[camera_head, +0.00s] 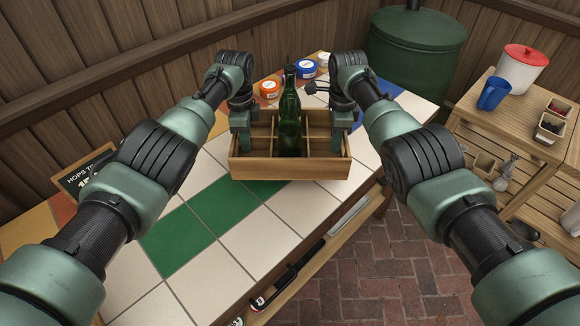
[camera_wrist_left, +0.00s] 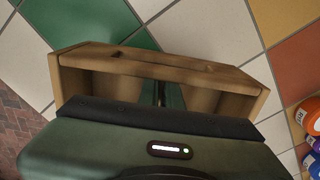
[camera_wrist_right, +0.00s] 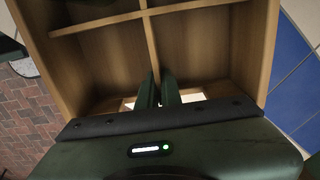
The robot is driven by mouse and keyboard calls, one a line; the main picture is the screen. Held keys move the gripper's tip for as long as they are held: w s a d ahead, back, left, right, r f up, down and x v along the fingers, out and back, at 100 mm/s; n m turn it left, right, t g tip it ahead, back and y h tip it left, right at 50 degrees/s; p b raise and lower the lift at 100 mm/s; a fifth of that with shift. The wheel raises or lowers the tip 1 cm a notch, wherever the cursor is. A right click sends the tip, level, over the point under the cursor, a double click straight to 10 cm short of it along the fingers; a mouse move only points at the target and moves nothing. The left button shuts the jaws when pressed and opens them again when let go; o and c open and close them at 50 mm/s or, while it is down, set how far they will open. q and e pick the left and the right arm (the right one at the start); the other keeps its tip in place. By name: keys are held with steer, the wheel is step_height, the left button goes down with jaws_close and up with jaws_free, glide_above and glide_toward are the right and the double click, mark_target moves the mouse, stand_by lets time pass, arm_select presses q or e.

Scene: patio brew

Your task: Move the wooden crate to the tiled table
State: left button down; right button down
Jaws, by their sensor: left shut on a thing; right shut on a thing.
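The wooden crate (camera_head: 290,170) is a divided box over the far part of the tiled table (camera_head: 259,238). I cannot tell whether its bottom touches the tiles. A dark green bottle (camera_head: 289,122) stands upright in a middle compartment; the other compartments that show look empty. My left gripper (camera_head: 242,132) is shut on the crate's left end and my right gripper (camera_head: 341,132) on its right end. The crate also shows in the left wrist view (camera_wrist_left: 160,62) and the right wrist view (camera_wrist_right: 262,45), where the right fingers (camera_wrist_right: 158,90) reach down inside the end wall.
A chalkboard sign (camera_head: 82,178) is at the left edge. A wooden shelf (camera_head: 480,122) with a blue cup (camera_head: 494,93) stands at right. The near tiles are clear.

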arm_select(q)
steer(key=shift+r, duration=0.25)
arm_select(e)
steer(key=shift+r, duration=0.25)
